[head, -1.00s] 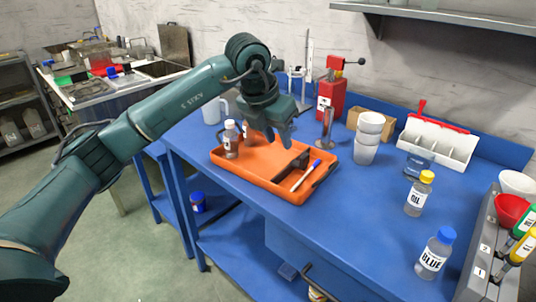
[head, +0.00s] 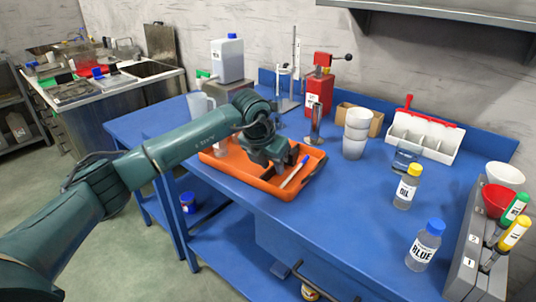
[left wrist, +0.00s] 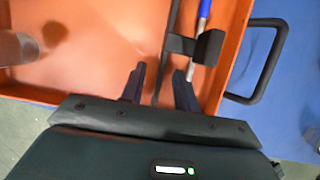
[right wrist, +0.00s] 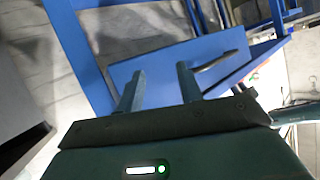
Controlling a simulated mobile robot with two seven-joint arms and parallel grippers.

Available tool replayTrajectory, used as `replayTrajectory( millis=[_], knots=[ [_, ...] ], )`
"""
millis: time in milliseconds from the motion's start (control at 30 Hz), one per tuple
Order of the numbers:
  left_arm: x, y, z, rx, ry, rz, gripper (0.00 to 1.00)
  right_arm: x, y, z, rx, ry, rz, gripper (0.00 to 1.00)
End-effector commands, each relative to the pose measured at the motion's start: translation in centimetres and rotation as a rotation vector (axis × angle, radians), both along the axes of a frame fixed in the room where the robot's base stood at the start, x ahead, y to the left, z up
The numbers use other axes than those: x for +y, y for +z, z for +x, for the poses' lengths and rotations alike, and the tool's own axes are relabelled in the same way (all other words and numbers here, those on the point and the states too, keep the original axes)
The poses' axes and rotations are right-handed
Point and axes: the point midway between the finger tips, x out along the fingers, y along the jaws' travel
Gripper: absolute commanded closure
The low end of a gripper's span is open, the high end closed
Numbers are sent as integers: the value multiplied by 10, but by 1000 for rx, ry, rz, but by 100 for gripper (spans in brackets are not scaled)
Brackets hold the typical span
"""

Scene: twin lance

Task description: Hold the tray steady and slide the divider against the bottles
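The orange tray (head: 240,172) lies on the blue workbench, and its floor shows in the left wrist view (left wrist: 90,42). A dark thin divider with a block-like grip (left wrist: 208,47) stands in it. My left gripper (head: 270,168) is low over the tray; in the left wrist view its open fingers (left wrist: 159,78) are on either side of the divider's thin strip, with no clear contact. A bottle (left wrist: 16,48) is at the tray's left; in the head view my arm mostly hides the bottles. My right gripper (right wrist: 160,80) is open and empty, outside the head view.
A blue-and-white pen (head: 294,172) lies in the tray beside the divider. A black handle (left wrist: 272,62) sticks out from the tray's side. Stacked white cups (head: 355,143), an OIL bottle (head: 407,188) and a BLUE bottle (head: 424,246) stand to the right, with clear bench between.

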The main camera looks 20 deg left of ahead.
Motion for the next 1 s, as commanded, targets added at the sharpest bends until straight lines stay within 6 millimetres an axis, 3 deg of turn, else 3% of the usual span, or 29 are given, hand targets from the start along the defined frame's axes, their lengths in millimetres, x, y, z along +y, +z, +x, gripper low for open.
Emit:
replayTrajectory(
  millis=[367, 733, 1000],
  knots=[
    [-1, -5, 2, 1, 0, 0, 70, 0, 0, 0, 1, 0, 0, 64],
    [-1, -5, 1, 1, 0, 0, 100, 0, 0, 0, 0, -1, 0, 64],
    [-1, -4, 1, 1, 0, 0, 100, 0, 0, 0, 0, -1, 0, 64]
  ],
)
